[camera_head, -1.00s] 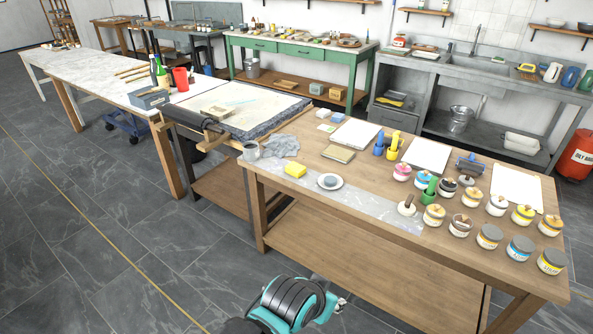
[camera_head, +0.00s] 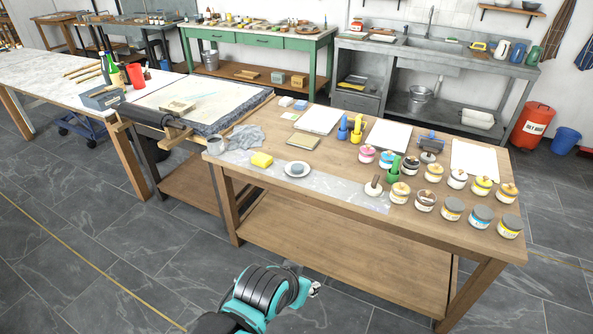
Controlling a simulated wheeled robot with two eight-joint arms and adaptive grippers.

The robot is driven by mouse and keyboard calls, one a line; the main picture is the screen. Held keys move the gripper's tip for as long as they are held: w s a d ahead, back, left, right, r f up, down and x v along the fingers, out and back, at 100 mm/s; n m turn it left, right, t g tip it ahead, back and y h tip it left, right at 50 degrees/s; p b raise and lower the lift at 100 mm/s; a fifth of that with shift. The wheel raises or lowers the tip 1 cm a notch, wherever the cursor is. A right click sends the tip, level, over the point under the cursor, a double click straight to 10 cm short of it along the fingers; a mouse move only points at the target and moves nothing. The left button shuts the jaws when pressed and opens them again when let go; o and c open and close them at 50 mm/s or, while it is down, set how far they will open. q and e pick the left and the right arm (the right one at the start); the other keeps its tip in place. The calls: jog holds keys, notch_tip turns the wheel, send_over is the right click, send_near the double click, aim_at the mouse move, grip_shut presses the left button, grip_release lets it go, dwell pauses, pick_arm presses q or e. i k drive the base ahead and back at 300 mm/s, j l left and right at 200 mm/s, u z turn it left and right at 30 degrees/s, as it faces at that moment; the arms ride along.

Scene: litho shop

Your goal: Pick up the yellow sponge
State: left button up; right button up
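The yellow sponge (camera_head: 262,159) lies on the near left part of the wooden table (camera_head: 330,222), on or beside a grey stone-like strip (camera_head: 330,185). A grey cloth (camera_head: 243,136) and a grey mug (camera_head: 215,145) are to its left, and a white dish with a grey round piece (camera_head: 297,169) is to its right. One of my teal and black arms shows at the bottom centre, low in front of the table and apart from the sponge. No other arm is in view.
Several ink jars (camera_head: 452,209) fill the table's right side. White sheets (camera_head: 388,134) lie at the back. A litho press bed (camera_head: 215,100) adjoins the table's left end. A red bin (camera_head: 533,124) and blue bucket (camera_head: 565,140) stand at the far right. The floor in front is open.

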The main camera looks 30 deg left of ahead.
aim_at(262, 161)
jog(key=i+j+u, duration=0.1)
jog(key=i+j, duration=1.35)
jog(key=i, duration=0.2)
jog(key=k+j+u, duration=0.05)
